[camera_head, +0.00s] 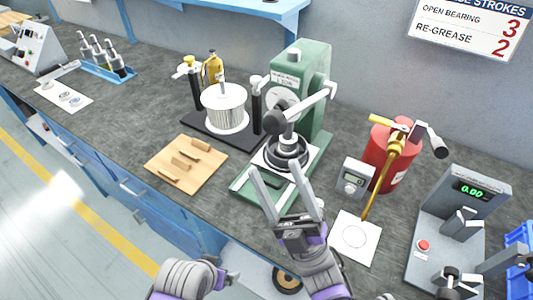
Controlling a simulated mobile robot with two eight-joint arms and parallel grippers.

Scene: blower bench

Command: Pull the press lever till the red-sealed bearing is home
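The green arbor press (311,85) stands at the middle of the bench.
Right are a small grey meter (353,178), a red grease canister (389,150), a white sheet (355,237) and a test stand (440,245) reading 0.00.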

